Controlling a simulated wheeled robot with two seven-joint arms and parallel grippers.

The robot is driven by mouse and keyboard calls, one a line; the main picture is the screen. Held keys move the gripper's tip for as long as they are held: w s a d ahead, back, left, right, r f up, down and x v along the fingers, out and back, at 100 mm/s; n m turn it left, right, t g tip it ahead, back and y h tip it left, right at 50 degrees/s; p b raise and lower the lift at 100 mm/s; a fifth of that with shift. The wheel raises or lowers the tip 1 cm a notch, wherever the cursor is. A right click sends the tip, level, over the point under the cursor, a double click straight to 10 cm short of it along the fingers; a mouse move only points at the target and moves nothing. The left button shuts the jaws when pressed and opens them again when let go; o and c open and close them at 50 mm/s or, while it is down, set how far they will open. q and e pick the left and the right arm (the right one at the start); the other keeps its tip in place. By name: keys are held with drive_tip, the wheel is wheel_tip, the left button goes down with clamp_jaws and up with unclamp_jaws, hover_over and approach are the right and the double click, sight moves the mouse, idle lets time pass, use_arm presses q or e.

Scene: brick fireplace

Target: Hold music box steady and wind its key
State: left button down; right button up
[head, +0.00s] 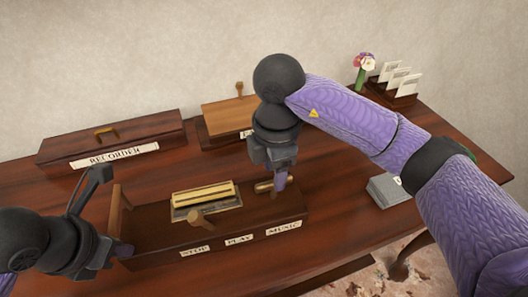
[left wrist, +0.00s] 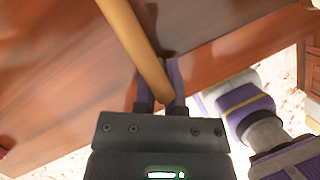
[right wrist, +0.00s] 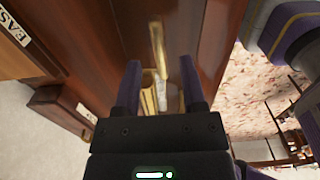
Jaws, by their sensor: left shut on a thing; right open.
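The music box (head: 215,235) is a long dark wooden case on the table, with STOP, PLAY and MUSIC labels along its front. A brass-coloured key (head: 264,187) sits at the box's right part. My right gripper (head: 279,180) is open, pointing down close beside the key. In the right wrist view a brass piece (right wrist: 157,45) shows beyond its fingers. Contact with the key cannot be told.
A dark RECORDER case (head: 115,140) lies behind at the left. Another labelled box (head: 228,115) stands behind the right gripper. A flower vase (head: 362,75), a card holder (head: 395,90) and a grey stack (head: 388,190) are to the right. Bare table lies around the grey stack.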

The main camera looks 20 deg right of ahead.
wheel_tip(320, 180, up, 10)
drive_tip(key=shift+f, duration=0.1)
use_arm(q)
drive_tip(key=c, duration=0.6)
unclamp_jaws()
drive_tip(key=shift+r, duration=0.1)
